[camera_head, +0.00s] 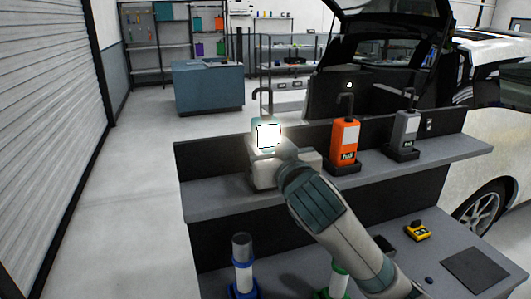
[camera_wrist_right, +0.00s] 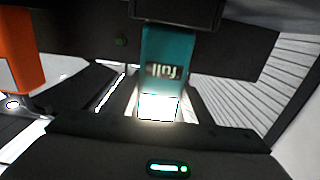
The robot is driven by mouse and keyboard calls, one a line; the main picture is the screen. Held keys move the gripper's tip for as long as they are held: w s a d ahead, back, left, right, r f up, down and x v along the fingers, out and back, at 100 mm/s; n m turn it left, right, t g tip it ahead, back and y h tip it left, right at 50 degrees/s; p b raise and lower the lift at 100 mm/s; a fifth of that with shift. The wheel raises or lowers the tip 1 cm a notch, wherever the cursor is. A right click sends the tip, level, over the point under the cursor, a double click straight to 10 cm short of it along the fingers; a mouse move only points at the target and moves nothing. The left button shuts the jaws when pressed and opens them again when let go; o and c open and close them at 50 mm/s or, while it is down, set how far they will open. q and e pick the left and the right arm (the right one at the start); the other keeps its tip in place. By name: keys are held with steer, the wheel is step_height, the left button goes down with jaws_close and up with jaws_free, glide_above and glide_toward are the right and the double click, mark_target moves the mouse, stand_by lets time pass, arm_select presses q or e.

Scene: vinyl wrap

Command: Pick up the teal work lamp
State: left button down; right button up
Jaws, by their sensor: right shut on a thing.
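The teal work lamp (camera_head: 267,134) is at the left part of the upper shelf, with its front panel glowing white and a dark hook above it. My right gripper (camera_head: 264,154) is shut on the lamp and hides its lower part. In the right wrist view the lamp's teal body (camera_wrist_right: 168,45) shows a label and a bright panel below it. I cannot tell whether its base touches the shelf. My left gripper is not in view.
An orange lamp (camera_head: 344,140) and a grey lamp (camera_head: 406,132) stand to the right on the shelf (camera_head: 455,149). Blue (camera_head: 242,274) and green (camera_head: 339,281) handled items and a yellow tool (camera_head: 418,231) are on the lower surface. A white car (camera_head: 498,135) stands at right.

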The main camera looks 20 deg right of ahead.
steer(key=shift+r, duration=0.8)
steer(key=s+d+r+b, duration=0.3)
steer(key=d+r, duration=0.4)
steer(key=d, duration=0.4)
steer(key=shift+s, duration=0.3)
steer(key=shift+f, duration=0.15)
